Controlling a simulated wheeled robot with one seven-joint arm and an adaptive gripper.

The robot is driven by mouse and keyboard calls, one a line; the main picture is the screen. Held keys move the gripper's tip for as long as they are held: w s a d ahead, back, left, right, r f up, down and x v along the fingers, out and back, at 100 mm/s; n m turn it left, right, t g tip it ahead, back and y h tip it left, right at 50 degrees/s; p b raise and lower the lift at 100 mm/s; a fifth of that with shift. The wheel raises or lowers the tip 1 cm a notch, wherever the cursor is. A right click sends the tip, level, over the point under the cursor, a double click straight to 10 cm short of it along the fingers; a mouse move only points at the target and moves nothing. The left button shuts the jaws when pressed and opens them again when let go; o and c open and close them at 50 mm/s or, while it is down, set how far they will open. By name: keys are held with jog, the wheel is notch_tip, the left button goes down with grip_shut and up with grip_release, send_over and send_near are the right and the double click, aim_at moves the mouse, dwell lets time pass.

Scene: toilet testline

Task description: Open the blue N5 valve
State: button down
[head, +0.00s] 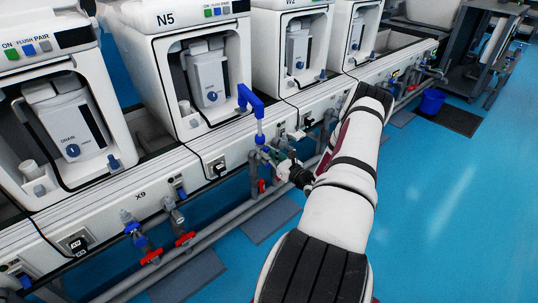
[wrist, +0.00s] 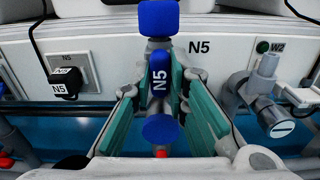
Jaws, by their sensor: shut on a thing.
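The blue N5 valve handle (wrist: 159,78) stands in the middle of the wrist view, marked "N5", with a round blue part (wrist: 160,128) nearer the camera. My gripper (wrist: 162,88) has its green-padded fingers on either side of the handle and is shut on it. Exact finger contact is hard to see. The valve itself is mostly hidden there.
A W2 pipe fitting (wrist: 262,88) stands close to the right of my gripper. A black N5 plug (wrist: 68,82) sits in the panel at left. A grey pipe (head: 222,222) runs along the bench front. The blue floor at right is open.

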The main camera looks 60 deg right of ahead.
dwell(0.4)
jog(key=c, duration=1.6)
grip_release()
jog(key=shift+o, duration=0.2)
jog(key=v, duration=1.2)
